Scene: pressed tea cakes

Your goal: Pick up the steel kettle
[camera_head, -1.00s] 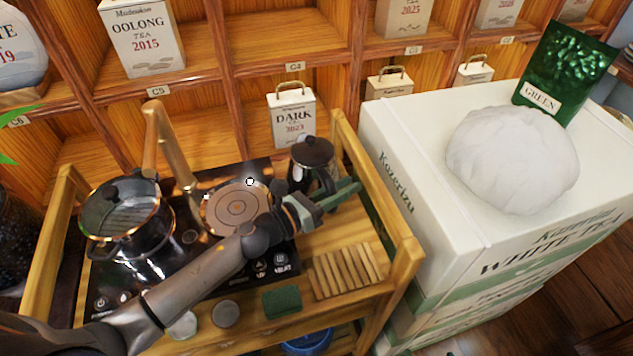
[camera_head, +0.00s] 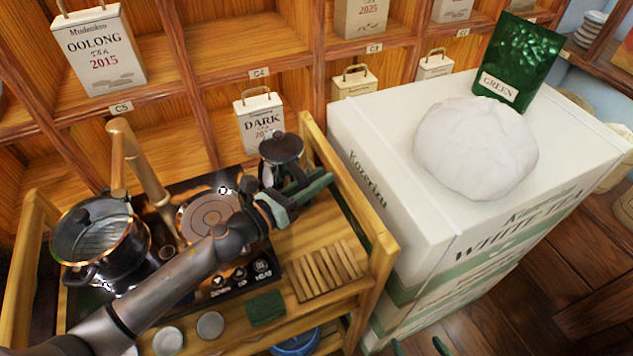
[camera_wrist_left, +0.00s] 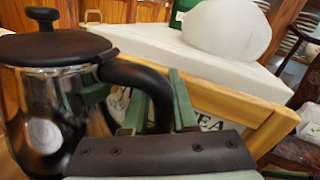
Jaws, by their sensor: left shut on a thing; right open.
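The steel kettle (camera_head: 270,176) has a dark lid, a black knob and a black handle. It is at the back right corner of the wooden tea cart, right of the round burner plate (camera_head: 207,216). In the left wrist view the kettle (camera_wrist_left: 42,118) fills the left side, upright. My left gripper (camera_head: 308,186) is shut on its handle (camera_wrist_left: 150,76), with green fingers on either side. I cannot tell whether the kettle's base touches the cart. My right gripper (camera_head: 420,347) shows only as two green fingertips, apart, at the bottom edge, away from the kettle.
A glass-lidded pot (camera_head: 92,240) and a copper-coloured spout (camera_head: 140,165) stand left of the burner. A slatted wooden rack (camera_head: 325,270) and a green cloth (camera_head: 266,307) lie in front. White tea boxes (camera_head: 395,190) stand right of the cart's wooden rail (camera_head: 340,180). Shelves with tea boxes rise behind.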

